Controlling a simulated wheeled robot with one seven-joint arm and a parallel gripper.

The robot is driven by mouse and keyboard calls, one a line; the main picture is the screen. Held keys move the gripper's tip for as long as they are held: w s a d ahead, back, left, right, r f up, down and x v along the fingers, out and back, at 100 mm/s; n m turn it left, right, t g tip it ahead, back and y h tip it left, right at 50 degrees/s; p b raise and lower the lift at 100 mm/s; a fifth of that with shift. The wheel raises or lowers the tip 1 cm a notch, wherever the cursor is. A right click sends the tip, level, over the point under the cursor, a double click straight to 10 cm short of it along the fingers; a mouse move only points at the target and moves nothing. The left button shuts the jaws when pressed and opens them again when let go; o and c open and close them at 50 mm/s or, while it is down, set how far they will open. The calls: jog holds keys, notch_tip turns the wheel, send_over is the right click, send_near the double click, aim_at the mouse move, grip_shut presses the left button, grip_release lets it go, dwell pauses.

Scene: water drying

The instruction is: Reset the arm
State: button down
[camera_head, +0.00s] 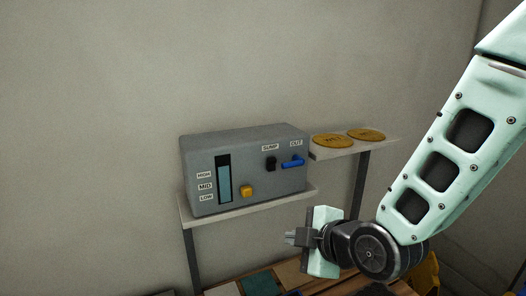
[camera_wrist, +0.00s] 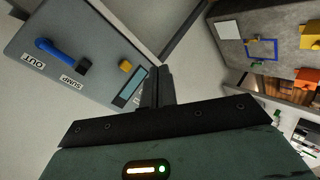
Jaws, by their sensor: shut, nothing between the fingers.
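My gripper (camera_head: 292,237) is in the head view, in front of and below the right part of the shelf that bears a grey box. Its fingers point left and are shut with nothing between them. In the wrist view the shut fingers (camera_wrist: 154,88) show at the centre, apart from the box. The box also shows upside down in the wrist view (camera_wrist: 85,45).
The box stands on a pale shelf (camera_head: 250,208). Two yellow discs (camera_head: 333,140) lie on a higher shelf (camera_head: 350,151) to the right. Below is a wooden surface (camera_head: 290,275) with coloured pieces. The wall area left of the box is clear.

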jog(key=s+d+m+g+h, duration=0.2)
jog(key=s+d+m+g, duration=0.1)
jog(key=s, duration=0.7)
jog(key=s+d+r+m+g+h, duration=0.1)
jog(key=s+d+m+g+h, duration=0.2)
jog(key=s+m+g, duration=0.3)
jog(key=s+m, duration=0.1)
jog(key=s, duration=0.4)
jog(key=shift+s+d+r, duration=0.15)
jog(key=shift+d+r, duration=0.1)
jog(key=shift+d, duration=0.15)
